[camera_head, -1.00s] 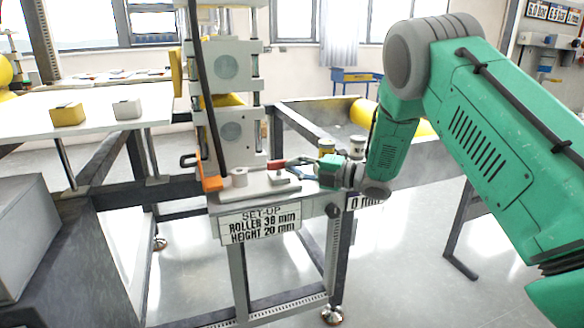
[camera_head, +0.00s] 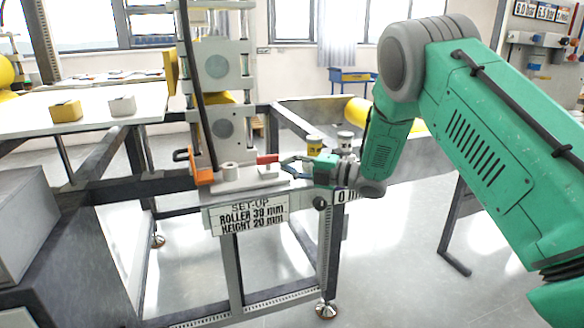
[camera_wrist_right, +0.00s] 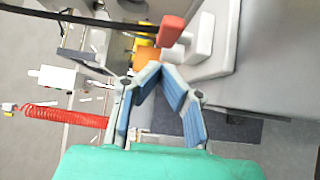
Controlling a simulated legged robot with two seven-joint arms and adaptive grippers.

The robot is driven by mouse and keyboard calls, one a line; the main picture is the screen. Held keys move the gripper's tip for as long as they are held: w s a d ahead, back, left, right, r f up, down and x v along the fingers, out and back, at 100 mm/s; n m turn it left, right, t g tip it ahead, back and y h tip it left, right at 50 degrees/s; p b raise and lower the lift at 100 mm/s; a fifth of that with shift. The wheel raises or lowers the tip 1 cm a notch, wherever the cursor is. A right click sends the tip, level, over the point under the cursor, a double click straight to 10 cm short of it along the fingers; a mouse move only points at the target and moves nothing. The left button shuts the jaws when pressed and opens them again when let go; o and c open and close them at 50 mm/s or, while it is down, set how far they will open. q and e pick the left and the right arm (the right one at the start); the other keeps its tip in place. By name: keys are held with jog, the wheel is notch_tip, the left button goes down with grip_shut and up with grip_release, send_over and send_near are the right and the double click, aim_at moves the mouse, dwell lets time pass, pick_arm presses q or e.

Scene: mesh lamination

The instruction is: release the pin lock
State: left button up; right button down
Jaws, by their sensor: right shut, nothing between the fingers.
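The red lever-like part (camera_head: 267,159), which may be the pin lock, sits on a pale base (camera_head: 240,181) at the front of the roller machine. It also shows in the right wrist view (camera_wrist_right: 171,31), beside a white upright piece. My right gripper (camera_head: 284,162) is just right of the red part, at about its height. In the right wrist view its two blue-padded fingers (camera_wrist_right: 161,74) come together at the tips with nothing between them, just short of the red part. Whether they touch it I cannot tell. My left gripper is out of view.
The machine column (camera_head: 221,100) rises behind the red part. An orange part (camera_head: 202,177) stands at the base's left end. A sign (camera_head: 252,214) hangs below the front edge. Yellow and white blocks lie on the white table (camera_head: 85,122) at left.

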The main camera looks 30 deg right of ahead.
jog(key=shift+s+d, duration=0.35)
jog(key=shift+s, duration=0.3)
pick_arm(q)
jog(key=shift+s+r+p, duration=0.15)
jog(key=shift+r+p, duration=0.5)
jog(key=shift+p, duration=0.05)
pick_arm(e)
jog(key=s+d, duration=0.3)
jog(key=d, duration=0.4)
jog(key=shift+s+d+f, duration=0.15)
jog(key=shift+s+d, duration=0.1)
jog(key=shift+d, duration=0.1)
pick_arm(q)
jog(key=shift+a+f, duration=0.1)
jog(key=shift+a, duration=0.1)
pick_arm(e)
jog(key=shift+a, duration=0.2)
jog(key=shift+d, duration=0.15)
